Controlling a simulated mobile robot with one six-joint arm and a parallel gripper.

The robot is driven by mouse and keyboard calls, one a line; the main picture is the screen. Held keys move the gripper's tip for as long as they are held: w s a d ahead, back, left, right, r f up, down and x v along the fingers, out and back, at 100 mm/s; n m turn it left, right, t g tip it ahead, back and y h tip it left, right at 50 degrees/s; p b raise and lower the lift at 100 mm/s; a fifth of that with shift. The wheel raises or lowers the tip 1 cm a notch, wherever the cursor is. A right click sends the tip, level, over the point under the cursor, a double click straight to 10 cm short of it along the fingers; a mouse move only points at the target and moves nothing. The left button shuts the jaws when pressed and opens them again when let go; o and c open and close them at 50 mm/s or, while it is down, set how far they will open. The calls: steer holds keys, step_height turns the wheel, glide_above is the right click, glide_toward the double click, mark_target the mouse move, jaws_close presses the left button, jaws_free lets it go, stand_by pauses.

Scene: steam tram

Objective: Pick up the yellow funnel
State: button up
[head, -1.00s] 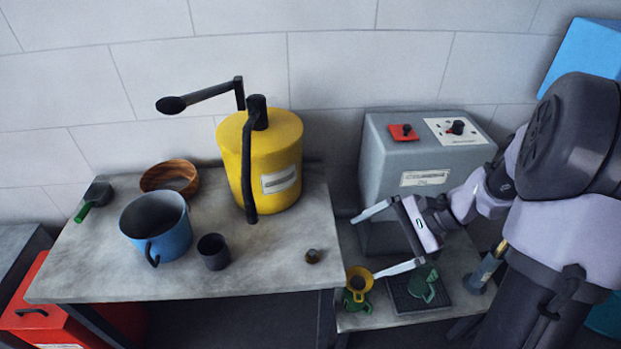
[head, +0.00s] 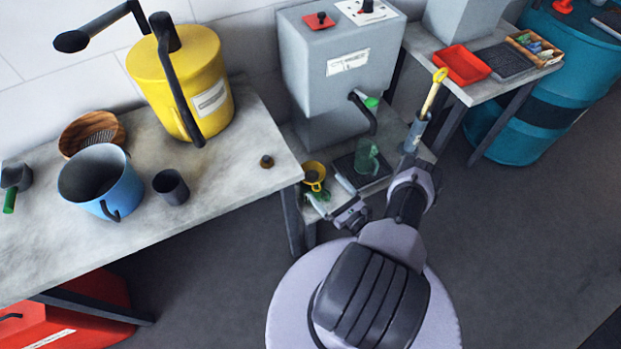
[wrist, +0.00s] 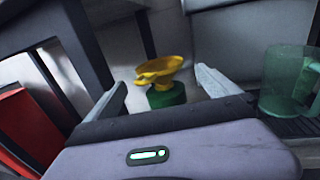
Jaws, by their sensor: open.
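The yellow funnel (head: 314,173) sits on top of a small green container at the left end of the low shelf. In the wrist view, the funnel (wrist: 165,68) shows upright above the round green container (wrist: 167,97). My gripper (head: 332,190) is low, on the near side of the funnel. Its jaws are open and empty. In the wrist view, one finger is to the left of the funnel and the other to its right, with the funnel showing beyond the fingertips. I cannot tell exactly how far the fingers are from it.
A green see-through jug (head: 367,158) stands just right of the funnel on a dark mat, close to the right finger. A grey tank (head: 338,75) with a spout rises behind. The worktable (head: 225,165) and its leg are on the left. A yellow-handled tool (head: 433,92) stands farther right.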

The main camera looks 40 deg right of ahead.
mark_target(312, 179)
steer(key=w+b, duration=0.1)
steer(key=w, duration=0.3)
steer(key=w+b, duration=0.2)
steer(key=w, duration=0.2)
steer(key=shift+w+d, duration=0.2)
steer(key=shift+w, duration=0.15)
steer(key=c, duration=1.3)
steer(key=shift+r, duration=0.2)
step_height(312, 179, up, 4)
steer(key=p, duration=0.3)
steer(key=shift+f, duration=0.1)
steer(key=s+a+p, duration=0.1)
steer(key=s, duration=0.4)
steer(key=s+a+p, duration=0.1)
steer(key=s, duration=0.4)
steer(key=s+a+p, duration=0.1)
steer(key=s+p, duration=0.1)
steer(key=s, duration=0.3)
steer(key=shift+s+a+r, duration=0.3)
steer(key=shift+a+r, duration=0.1)
step_height(312, 179, up, 3)
steer(key=p, duration=0.2)
steer(key=shift+p, duration=0.3)
